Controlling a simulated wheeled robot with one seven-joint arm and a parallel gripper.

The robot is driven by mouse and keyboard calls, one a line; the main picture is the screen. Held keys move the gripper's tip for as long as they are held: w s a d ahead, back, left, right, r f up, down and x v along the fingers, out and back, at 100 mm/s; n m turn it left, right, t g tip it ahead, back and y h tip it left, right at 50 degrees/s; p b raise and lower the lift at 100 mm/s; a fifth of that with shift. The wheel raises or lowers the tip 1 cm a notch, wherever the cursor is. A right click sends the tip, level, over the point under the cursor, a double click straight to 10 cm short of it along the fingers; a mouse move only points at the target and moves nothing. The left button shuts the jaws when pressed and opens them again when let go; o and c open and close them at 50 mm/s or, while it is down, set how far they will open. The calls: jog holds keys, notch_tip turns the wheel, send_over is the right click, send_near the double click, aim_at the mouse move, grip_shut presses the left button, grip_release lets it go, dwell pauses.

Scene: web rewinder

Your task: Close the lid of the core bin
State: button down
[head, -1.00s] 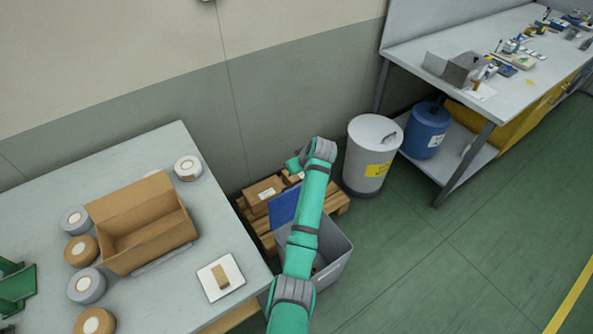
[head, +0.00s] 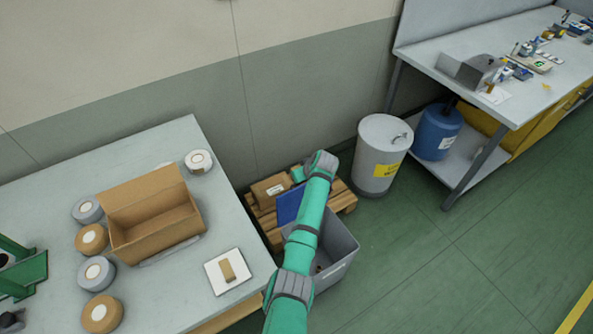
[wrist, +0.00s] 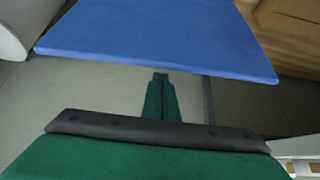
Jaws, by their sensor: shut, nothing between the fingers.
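The core bin (head: 343,262) is a grey, open-topped bin on the floor, right of the near table. Its blue lid (head: 287,206) stands raised at the bin's far left side, partly hidden behind my green arm. In the wrist view the lid (wrist: 160,42) spans the top as a broad blue panel. My gripper (wrist: 160,78) shows there with its narrow green fingers together and empty, their tips just below the lid's edge. I cannot tell whether they touch it. In the head view my arm crosses over the bin and hides part of its opening; the fingertips are not visible.
A pallet (head: 345,197) with a cardboard box (head: 270,189) lies behind the bin. A grey drum (head: 379,160) stands to the right, near a workbench (head: 470,115). The near table (head: 190,270) bounds the left side. Open green floor (head: 420,270) lies to the right.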

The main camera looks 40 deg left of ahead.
jog(key=shift+s+d+f, duration=0.15)
jog(key=shift+s+d, duration=0.05)
jog(key=shift+d, duration=0.3)
jog(key=shift+d, duration=0.1)
